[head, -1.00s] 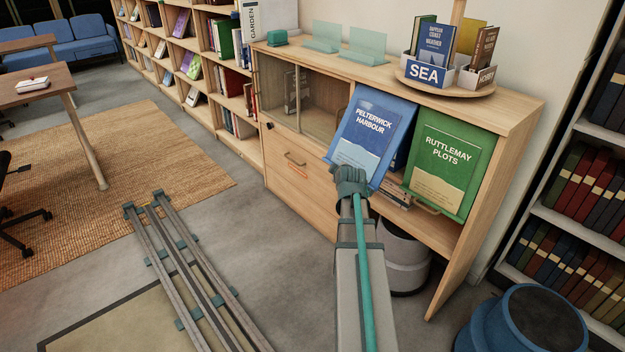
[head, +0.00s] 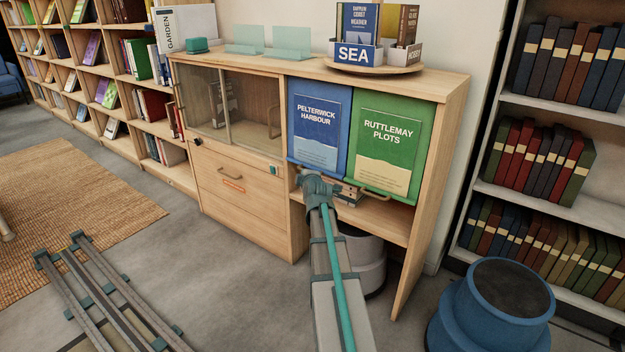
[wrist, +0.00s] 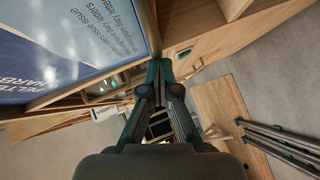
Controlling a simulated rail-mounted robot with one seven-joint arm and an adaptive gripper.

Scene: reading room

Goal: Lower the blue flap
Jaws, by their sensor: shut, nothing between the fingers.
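The blue flap (head: 318,122), labelled Pelterwick Harbour, hangs down nearly flush in the cabinet front, beside the green flap (head: 387,140). In the wrist view the blue flap (wrist: 70,35) fills the upper left, with its edge close to the fingers. My gripper (head: 312,180) is just below the blue flap's lower edge in the head view. In the wrist view its fingers (wrist: 160,68) are together and empty. I cannot tell whether they touch the flap.
The wooden cabinet (head: 245,205) has sliding glass doors and a drawer left of the flaps. Books lie in the open shelf below the flaps. A grey bin (head: 368,262) stands underneath, and a blue round stool (head: 490,310) is at the right.

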